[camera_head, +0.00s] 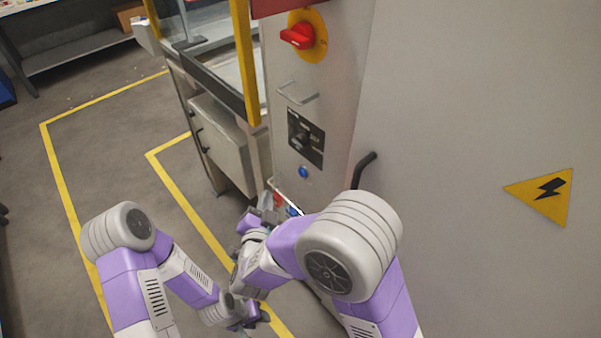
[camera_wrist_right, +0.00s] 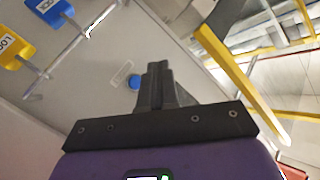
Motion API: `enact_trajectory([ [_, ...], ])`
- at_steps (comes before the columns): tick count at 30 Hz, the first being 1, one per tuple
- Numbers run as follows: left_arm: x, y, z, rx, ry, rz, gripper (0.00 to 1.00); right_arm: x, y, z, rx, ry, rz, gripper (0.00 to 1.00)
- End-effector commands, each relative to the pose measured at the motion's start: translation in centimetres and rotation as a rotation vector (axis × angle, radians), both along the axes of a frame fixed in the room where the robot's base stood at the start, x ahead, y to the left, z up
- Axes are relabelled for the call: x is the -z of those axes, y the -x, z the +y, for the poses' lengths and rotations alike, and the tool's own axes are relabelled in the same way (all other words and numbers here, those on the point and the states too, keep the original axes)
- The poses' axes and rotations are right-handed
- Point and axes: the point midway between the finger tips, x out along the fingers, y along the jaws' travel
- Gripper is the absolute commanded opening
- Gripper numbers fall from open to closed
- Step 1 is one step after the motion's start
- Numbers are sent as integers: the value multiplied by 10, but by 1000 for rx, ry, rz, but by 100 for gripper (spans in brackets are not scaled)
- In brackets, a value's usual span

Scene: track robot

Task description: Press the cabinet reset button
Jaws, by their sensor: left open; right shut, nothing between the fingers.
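The blue round button (camera_head: 303,171) sits on the front of the grey cabinet (camera_head: 350,60), below a black panel. It also shows in the right wrist view (camera_wrist_right: 134,82), just left of my fingertips. My right gripper (camera_head: 266,202) is shut and empty, below and left of the button in the head view. Its closed fingers show in the right wrist view (camera_wrist_right: 157,70), pointing toward the cabinet face; I cannot tell the gap to it. My left gripper (camera_head: 258,317) is open and low over the floor, away from the cabinet, partly hidden by my arms.
Above the button are a black panel (camera_head: 305,138), a handle (camera_head: 297,97) and a red rotary switch (camera_head: 298,36). Blue (camera_wrist_right: 52,10) and yellow (camera_wrist_right: 14,48) lock tags hang nearby. A yellow-framed machine (camera_head: 246,60) stands left. A black door handle (camera_head: 362,168) protrudes right.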

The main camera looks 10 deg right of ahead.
Motion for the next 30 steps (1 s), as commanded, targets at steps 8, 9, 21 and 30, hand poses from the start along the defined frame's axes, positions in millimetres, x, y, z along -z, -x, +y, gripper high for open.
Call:
enact_trajectory([
  [8, -1, 0, 0, 0, 0, 0, 43, 0, -23, -33, 4, -1, 2, 0],
  [9, -2, 0, 0, 0, 0, 0, 43, 0, -26, -37, 3, -1, 2, 0],
  [21, 4, 0, 0, 0, 0, 0, 43, 0, -45, -63, -1, 0, 1, 0],
  [30, 4, 0, 0, 0, 0, 0, 43, 0, -46, -64, -1, 1, 2, 0],
])
